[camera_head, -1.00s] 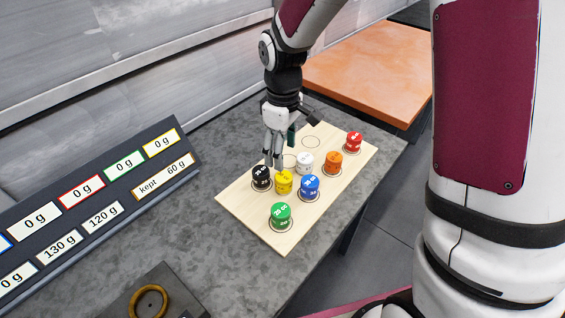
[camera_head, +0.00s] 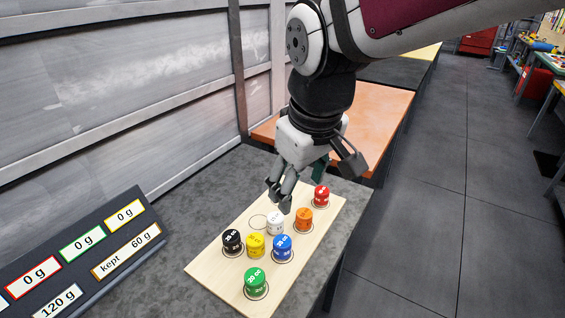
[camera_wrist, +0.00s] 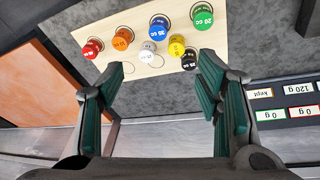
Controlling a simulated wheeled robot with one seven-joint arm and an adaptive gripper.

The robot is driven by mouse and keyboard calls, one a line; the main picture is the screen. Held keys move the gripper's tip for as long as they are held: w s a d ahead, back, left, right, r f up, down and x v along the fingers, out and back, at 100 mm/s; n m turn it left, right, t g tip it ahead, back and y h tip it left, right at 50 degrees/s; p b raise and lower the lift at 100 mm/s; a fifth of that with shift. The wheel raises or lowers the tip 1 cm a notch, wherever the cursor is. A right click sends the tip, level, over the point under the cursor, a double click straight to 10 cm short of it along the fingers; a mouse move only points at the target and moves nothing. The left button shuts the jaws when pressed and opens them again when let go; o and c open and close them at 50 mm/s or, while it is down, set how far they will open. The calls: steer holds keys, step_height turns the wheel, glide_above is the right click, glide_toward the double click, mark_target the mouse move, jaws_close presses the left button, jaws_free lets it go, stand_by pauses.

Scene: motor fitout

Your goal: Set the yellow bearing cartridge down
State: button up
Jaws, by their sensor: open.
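The yellow bearing cartridge (camera_head: 255,245) stands upright on the pale wooden board (camera_head: 218,272), between the black cartridge (camera_head: 232,241) and the blue one (camera_head: 282,247). I cannot tell whether a printed ring lies under it. It also shows in the wrist view (camera_wrist: 176,46), apart from my fingers. My gripper (camera_head: 279,201) is open and empty above the far part of the board, behind the white cartridge (camera_head: 275,223). In the wrist view my gripper (camera_wrist: 162,70) has its green-padded fingers spread wide with nothing between them.
Green (camera_head: 256,283), orange (camera_head: 304,219) and red (camera_head: 321,196) cartridges also stand on the board. An empty ring (camera_head: 258,222) shows near the black and white ones. A display panel (camera_head: 85,255) with weight readouts stands at the left. An orange-topped table (camera_head: 385,110) lies behind.

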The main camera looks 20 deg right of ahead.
steer(key=s+d+r+m+t, duration=0.1)
steer(key=s+r+m, duration=0.1)
steer(key=s, duration=0.7)
steer(key=shift+d+m+t, duration=0.3)
steer(key=shift+m+t, duration=0.1)
steer(key=shift+m, duration=0.3)
steer(key=shift+s+r, duration=0.1)
